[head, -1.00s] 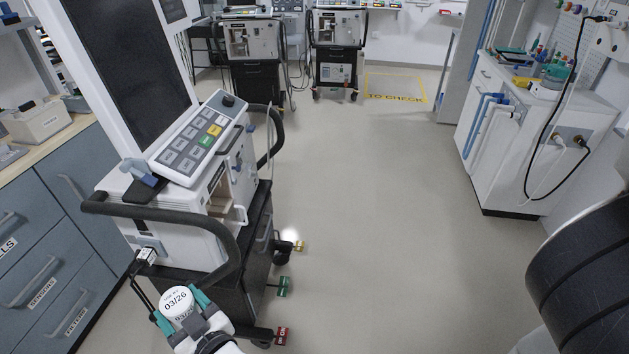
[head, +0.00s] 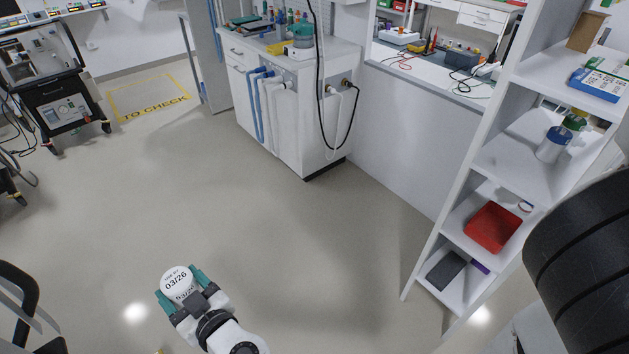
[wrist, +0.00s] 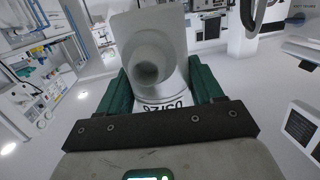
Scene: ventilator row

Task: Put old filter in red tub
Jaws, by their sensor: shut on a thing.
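My gripper (head: 183,293) is shut on the old filter (head: 176,281), a white round piece with "03/26" printed on its top, held above open floor at the bottom of the head view. In the wrist view the filter (wrist: 150,60) shows its hollow round port between the green fingers (wrist: 155,92). The red tub (head: 493,228) sits on a lower shelf of the white rack at the right of the head view, well apart from my gripper. The tub looks empty from here.
The white shelf rack (head: 478,150) also holds a dark grey item (head: 446,270) below the tub and blue-topped bottles (head: 552,144) above. A white cabinet (head: 290,110) with hoses stands at the back. The grey floor (head: 300,250) between is clear. A ventilator cart (head: 50,80) stands at far left.

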